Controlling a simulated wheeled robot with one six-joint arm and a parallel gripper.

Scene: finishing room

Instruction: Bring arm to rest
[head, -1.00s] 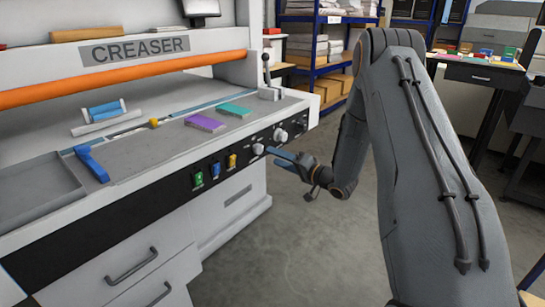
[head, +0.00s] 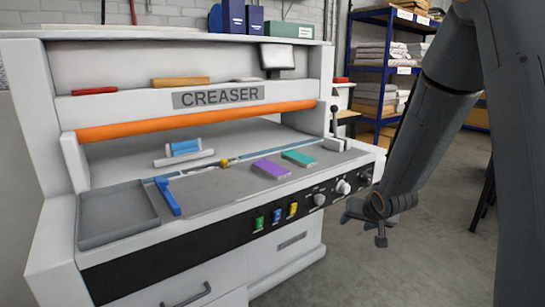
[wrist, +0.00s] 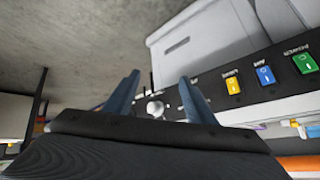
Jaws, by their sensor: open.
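My gripper (head: 352,212) is at the right of the head view, in front of the creaser's control panel near its knobs. My arm comes down to it from the upper right. In the wrist view my gripper (wrist: 158,92) shows two blue fingers spread apart with nothing between them. A pale knob (wrist: 155,108) shows beyond the gap; I cannot tell how near the fingers are to it. The creaser (head: 215,97) is a large white machine with an orange roller bar (head: 200,121).
Green, blue and yellow switches (head: 276,215) line the panel. A blue shelf rack (head: 385,60) stands behind. Grey floor (head: 400,265) is open at lower right.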

